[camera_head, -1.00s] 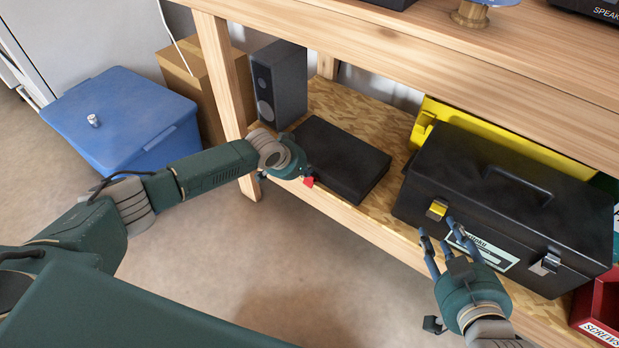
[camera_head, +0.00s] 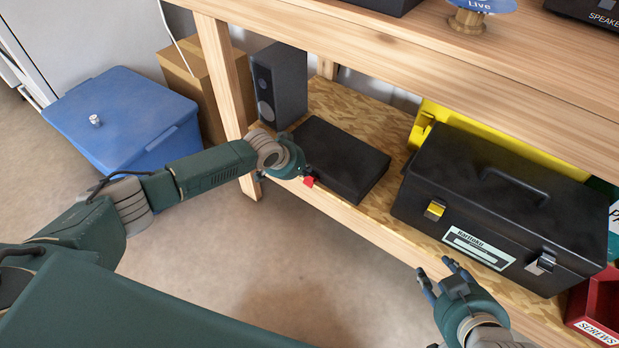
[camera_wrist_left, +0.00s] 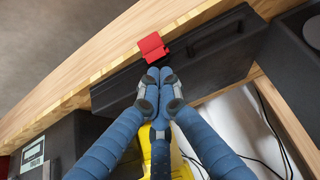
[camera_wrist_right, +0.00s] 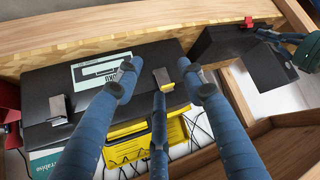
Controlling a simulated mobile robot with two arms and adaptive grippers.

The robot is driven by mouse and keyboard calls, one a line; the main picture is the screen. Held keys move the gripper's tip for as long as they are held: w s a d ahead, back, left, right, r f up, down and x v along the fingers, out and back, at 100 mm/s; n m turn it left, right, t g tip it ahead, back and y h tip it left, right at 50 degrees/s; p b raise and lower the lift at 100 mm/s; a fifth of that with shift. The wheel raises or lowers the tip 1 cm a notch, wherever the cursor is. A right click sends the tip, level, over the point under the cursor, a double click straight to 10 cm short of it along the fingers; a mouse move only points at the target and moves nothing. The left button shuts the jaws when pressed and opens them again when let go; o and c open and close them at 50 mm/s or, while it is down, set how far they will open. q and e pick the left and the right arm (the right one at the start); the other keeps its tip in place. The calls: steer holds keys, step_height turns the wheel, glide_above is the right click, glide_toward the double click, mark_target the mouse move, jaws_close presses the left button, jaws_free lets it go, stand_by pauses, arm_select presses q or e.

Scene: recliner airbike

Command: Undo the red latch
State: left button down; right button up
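The red latch (camera_head: 309,181) is on the front edge of a flat black case (camera_head: 341,158) on the lower shelf. In the left wrist view the red latch (camera_wrist_left: 152,46) sits just past my fingertips. I cannot tell whether they touch it or whether it is fastened. My left gripper (camera_wrist_left: 162,74) has its fingertips together, with nothing seen between them; in the head view its fingers are mostly hidden behind the wrist. My right gripper (camera_head: 438,274) is in front of the black toolbox (camera_head: 500,205). Its fingers (camera_wrist_right: 158,75) are spread and empty.
The toolbox has a yellow-marked latch (camera_head: 434,210) and a metal latch (camera_head: 541,263). A yellow case (camera_head: 510,140) is behind it and a red screws bin (camera_head: 596,305) at right. A speaker (camera_head: 279,85) stands behind the black case. The table leg (camera_head: 222,75) is close to my left arm.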

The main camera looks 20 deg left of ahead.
steer(key=s+d+f+g+p, duration=0.1)
steer(key=s+f+g, duration=0.1)
steer(key=s, duration=0.3)
steer(key=s+d+f+g+h+p, duration=0.1)
steer(key=s+d+f+g, duration=0.1)
steer(key=s, duration=0.4)
steer(key=shift+s+d+f+g, duration=0.2)
steer(key=shift+d+g, duration=0.05)
steer(key=shift+g, duration=0.45)
